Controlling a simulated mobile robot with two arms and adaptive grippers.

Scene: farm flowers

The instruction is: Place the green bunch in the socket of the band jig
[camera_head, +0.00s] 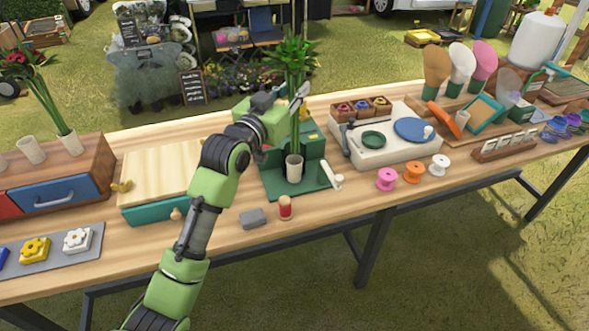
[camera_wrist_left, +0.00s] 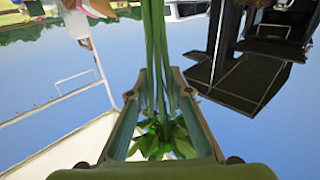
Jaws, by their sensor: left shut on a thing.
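The green bunch (camera_head: 293,55) is upright, with leaves spread at the top and long stems running down. My left gripper (camera_head: 299,97) is shut on its stems below the leaves. In the left wrist view the stems (camera_wrist_left: 157,45) pass between the two fingers (camera_wrist_left: 160,78), with leaves beyond. The green band jig (camera_head: 273,180) stands mid-table, and its pale cup-shaped socket (camera_head: 294,169) is directly under the stems. The stem ends meet the socket's rim in the head view; I cannot tell how deep they sit. My right gripper is not in view.
A white handle (camera_head: 331,176) is at the jig's right. A wooden-topped box (camera_head: 160,165) is left, and a white tray (camera_head: 372,154) with a green dish is right.

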